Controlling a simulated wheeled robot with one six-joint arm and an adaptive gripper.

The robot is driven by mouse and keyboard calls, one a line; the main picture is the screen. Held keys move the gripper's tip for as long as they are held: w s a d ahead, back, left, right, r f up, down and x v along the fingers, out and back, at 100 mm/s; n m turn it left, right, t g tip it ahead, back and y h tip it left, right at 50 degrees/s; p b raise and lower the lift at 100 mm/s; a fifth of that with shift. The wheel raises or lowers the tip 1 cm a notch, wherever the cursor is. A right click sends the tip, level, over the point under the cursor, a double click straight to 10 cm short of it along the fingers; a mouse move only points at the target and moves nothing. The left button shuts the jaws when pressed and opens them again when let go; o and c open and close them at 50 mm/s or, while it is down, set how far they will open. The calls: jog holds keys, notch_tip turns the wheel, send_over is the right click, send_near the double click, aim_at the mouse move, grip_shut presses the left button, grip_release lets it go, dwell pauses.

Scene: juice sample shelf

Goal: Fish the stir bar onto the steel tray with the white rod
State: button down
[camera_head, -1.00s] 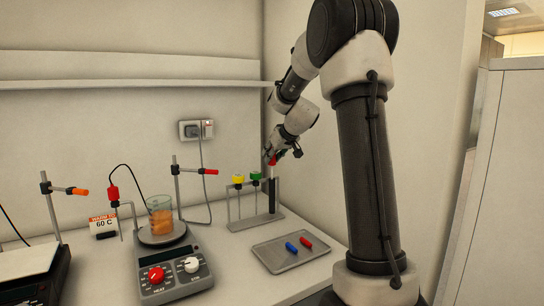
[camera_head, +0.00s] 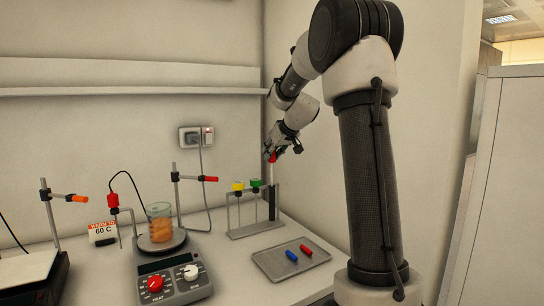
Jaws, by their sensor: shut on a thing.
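My gripper (camera_head: 280,148) is shut on the red top of a pale rod (camera_head: 271,173) at the right end of a rack. The rod stands upright above a dark sleeve in the rack; I cannot tell whether its lower end is still inside. The steel tray (camera_head: 262,269) lies on the bench in front of the rack, with a blue piece (camera_head: 291,256) and a red piece (camera_head: 306,250) on it. A glass beaker (camera_head: 159,221) of orange liquid stands on the hotplate (camera_head: 172,275). I cannot make out a stir bar in the liquid.
The rack (camera_head: 255,228) also holds a yellow-topped item (camera_head: 238,185) and a green-topped item (camera_head: 256,183). A red-headed probe (camera_head: 113,201) and a clamp stand (camera_head: 176,200) flank the beaker. A shelf (camera_head: 130,91) runs above. Bench between hotplate and tray is clear.

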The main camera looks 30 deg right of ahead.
jog(key=shift+r, duration=5.85)
